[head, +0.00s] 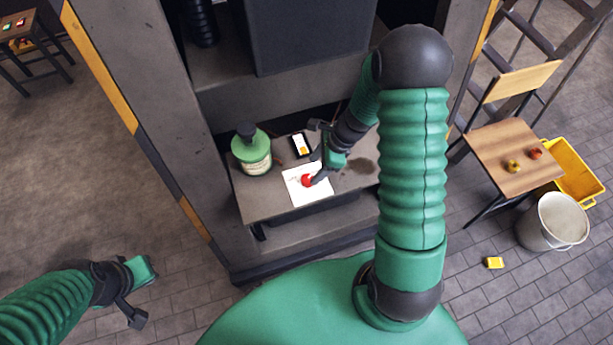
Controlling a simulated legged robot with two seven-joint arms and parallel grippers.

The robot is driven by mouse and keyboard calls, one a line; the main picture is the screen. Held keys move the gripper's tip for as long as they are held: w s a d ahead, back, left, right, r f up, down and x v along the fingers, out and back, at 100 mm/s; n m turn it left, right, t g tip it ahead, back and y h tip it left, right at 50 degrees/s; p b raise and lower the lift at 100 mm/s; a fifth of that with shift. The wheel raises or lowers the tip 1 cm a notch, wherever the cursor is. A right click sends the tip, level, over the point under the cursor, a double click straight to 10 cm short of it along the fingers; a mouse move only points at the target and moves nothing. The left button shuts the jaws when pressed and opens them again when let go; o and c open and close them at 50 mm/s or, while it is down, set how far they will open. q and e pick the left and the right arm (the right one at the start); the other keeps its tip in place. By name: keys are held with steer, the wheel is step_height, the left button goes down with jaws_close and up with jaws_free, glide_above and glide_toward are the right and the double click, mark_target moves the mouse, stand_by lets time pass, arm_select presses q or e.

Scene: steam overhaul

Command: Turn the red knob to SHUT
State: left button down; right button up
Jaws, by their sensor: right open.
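The red knob (307,181) is small and sits over a white sheet or plate (296,193) on the grey shelf in front of me. Its pointer and any SHUT marking are too small to read. My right gripper (317,168) is open, with its dark fingers close to the knob at its upper right. I cannot tell whether a finger touches it. My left gripper (139,292) hangs over the floor at the lower left, far from the knob, and its finger gap is hard to make out.
A green jar with a dark lid (252,152) and a small device with a bright screen (300,145) stand near the knob on the shelf (265,205). A dark post (150,110) rises at left. A chair (500,150), bucket (553,222) and yellow crate (572,170) are at right.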

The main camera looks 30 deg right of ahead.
mark_target(308, 178)
steer(key=x, duration=0.6)
steer(key=shift+s+d+f, duration=0.1)
steer(key=shift+d+f, duration=0.05)
steer(key=shift+d, duration=0.05)
steer(key=shift+a+f, duration=0.1)
steer(key=shift+a, duration=0.1)
jaws_close()
